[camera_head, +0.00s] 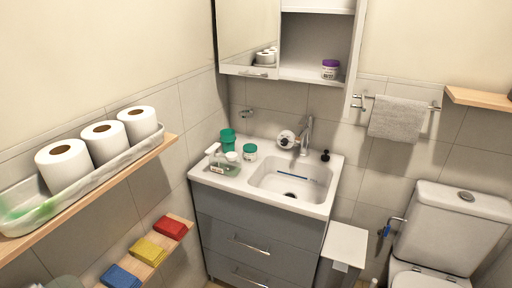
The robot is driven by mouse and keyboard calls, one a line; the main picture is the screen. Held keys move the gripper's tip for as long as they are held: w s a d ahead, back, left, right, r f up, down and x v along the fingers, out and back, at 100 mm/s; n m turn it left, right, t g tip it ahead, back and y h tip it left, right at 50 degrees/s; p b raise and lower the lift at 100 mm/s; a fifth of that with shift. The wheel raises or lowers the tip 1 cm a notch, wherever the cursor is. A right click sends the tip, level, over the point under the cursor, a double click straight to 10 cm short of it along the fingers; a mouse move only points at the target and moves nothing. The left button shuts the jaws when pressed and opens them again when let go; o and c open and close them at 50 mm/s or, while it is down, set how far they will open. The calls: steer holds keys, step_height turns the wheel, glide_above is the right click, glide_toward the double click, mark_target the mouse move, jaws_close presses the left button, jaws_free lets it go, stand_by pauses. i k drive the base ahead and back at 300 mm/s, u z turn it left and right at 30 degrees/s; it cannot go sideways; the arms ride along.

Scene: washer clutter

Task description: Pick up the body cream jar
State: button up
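Two small jars could be the body cream jar; their labels are too small to read. A white jar with a purple lid (330,69) stands upright on the open shelf of the wall cabinet. A white jar with a green lid (249,153) stands on the washbasin counter, left of the sink bowl. Nothing covers either jar from this side. My gripper is not in view.
The counter (229,182) also holds a pump bottle (223,164), a green cup (228,138), a round white item (286,139) and the faucet (307,136). A blue stick lies in the sink (310,188). Left, a shelf tray (97,177) holds three paper rolls.

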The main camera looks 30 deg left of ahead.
mark_target(250, 149)
steer(key=i, duration=0.55)
steer(key=z, duration=0.1)
steer(key=k, duration=0.15)
steer(key=u, duration=2.75)
steer(key=i, duration=0.6)
steer(key=z, duration=0.05)
